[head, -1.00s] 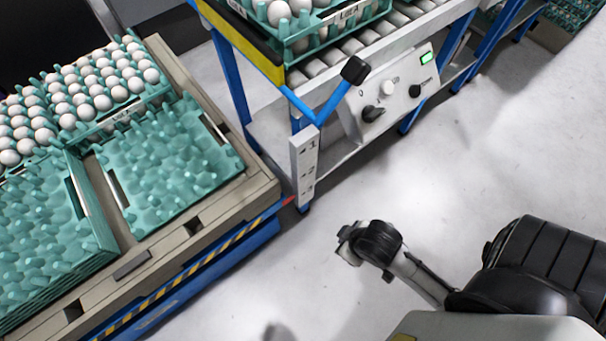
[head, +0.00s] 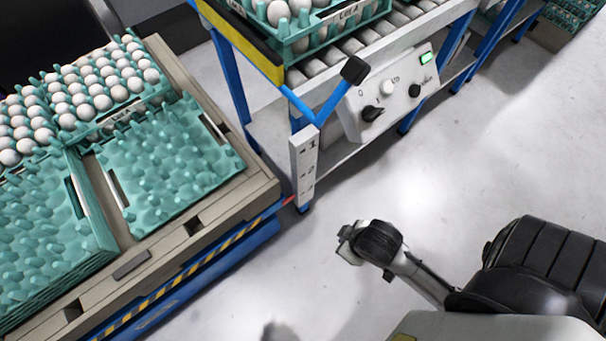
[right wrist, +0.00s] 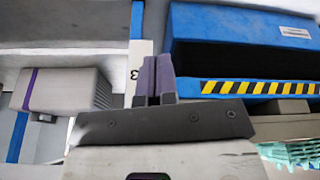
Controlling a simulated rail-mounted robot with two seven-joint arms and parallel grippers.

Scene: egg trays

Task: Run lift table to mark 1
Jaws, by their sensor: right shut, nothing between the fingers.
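The blue lift table (head: 205,270) with yellow-black striping stands at the left of the head view and carries a wooden pallet (head: 235,200). Its red pointer (head: 288,200) reaches toward the white mark post (head: 303,165), low beside the lower marks; the exact reading is too small to tell. Mark 1 is near the post's top. The control panel (head: 392,95) has a dark knob (head: 372,113), other knobs and a green display (head: 426,57). My right gripper (right wrist: 155,78) is shut and empty, apart from the panel. The lift table (right wrist: 240,40) and a "3" mark show behind it. My left gripper is out of view.
Teal egg trays (head: 215,165) cover the pallet, with white eggs in the far ones. A roller conveyor (head: 380,37) on blue legs carries another egg tray (head: 300,47). A blue bar with a black end (head: 354,70) juts out before the panel. The floor (head: 480,150) is clear.

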